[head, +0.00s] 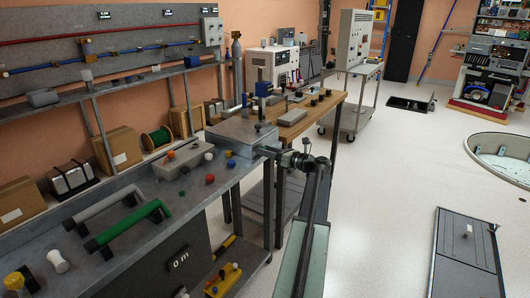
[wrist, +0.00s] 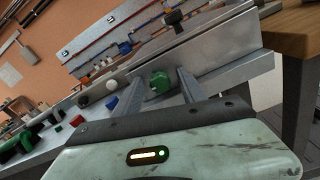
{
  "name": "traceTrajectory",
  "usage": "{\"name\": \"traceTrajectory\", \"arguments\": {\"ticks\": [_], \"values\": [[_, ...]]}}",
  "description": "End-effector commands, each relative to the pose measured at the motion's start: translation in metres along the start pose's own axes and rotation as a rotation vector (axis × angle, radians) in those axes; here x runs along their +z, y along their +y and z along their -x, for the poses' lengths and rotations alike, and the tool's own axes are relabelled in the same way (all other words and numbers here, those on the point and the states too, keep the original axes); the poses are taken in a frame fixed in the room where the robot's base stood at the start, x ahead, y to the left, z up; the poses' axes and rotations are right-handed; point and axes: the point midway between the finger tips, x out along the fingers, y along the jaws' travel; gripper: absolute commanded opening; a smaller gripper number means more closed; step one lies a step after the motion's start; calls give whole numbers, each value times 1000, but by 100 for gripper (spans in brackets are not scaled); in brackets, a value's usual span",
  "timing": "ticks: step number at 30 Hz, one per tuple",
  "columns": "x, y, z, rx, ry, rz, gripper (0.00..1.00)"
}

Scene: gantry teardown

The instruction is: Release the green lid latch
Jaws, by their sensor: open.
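The green lid latch (wrist: 159,82) is a small round green knob on the near side of a grey metal box in the wrist view. My gripper (wrist: 161,88) is open, with one finger on each side of the latch. I cannot tell whether either finger touches it. In the head view the grey box (head: 238,130) stands at the right end of the steel bench, its lid down flat. My gripper (head: 265,151) reaches its right side there, and the latch itself is hidden.
The steel bench (head: 138,178) holds a green bar handle (head: 128,225), a grey bar handle (head: 108,205) and several coloured knobs. A wooden bench (head: 300,124) stands just behind the box. Open floor lies to the right, with a dark floor panel (head: 466,258).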

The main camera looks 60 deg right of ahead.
Motion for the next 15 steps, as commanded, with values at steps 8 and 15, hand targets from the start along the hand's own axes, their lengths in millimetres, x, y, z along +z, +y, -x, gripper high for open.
{"name": "traceTrajectory", "arguments": {"ticks": [8,15], "values": [[0,0,0,0,0,0,15],[-1,3,-3,6,2,4,0]]}}
